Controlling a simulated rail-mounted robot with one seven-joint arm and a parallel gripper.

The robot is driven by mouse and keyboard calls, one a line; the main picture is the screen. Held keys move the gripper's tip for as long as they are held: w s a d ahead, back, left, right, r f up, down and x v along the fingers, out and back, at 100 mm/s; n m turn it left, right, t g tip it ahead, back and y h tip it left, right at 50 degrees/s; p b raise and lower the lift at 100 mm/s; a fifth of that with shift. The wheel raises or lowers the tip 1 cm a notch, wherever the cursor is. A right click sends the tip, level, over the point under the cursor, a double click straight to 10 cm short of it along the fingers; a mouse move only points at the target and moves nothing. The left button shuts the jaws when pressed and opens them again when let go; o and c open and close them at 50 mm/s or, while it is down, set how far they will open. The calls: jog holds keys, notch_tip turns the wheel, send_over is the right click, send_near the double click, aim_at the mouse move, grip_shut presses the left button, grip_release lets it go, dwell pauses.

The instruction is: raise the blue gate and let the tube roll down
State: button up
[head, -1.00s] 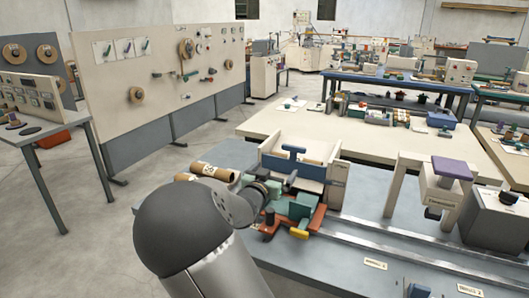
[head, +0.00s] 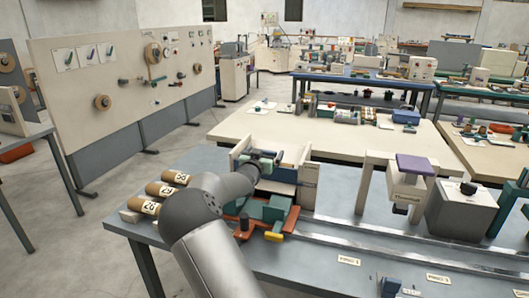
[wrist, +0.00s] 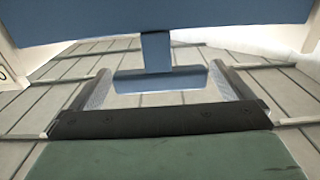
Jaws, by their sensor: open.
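The blue gate (head: 284,174) stands across the pale wooden box (head: 309,176) on the near bench. In the wrist view the gate (wrist: 160,22) is a wide blue plate across the top, with a T-shaped blue handle (wrist: 160,80). My gripper (head: 274,160) is over the box at the handle. In the wrist view its two fingers (wrist: 164,88) are open, one on each side of the handle's crossbar, with gaps left and right. I cannot make out the tube behind the gate; my arm and gripper hide much of the box.
Several labelled brown tubes (head: 160,190) lie on a rack left of my arm. Red and green fixtures (head: 268,212) sit in front of the box. A post with a purple top (head: 414,164) and a grey block (head: 462,210) stand right. A long rail (head: 385,247) crosses the bench.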

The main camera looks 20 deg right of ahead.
jog(key=shift+w+d, duration=0.15)
jog(key=c, duration=1.3)
notch_tip(320, 180, up, 8)
jog(key=p, duration=0.4)
jog(key=shift+f, duration=0.15)
jog(key=o, duration=1.1)
jog(key=shift+o, duration=1)
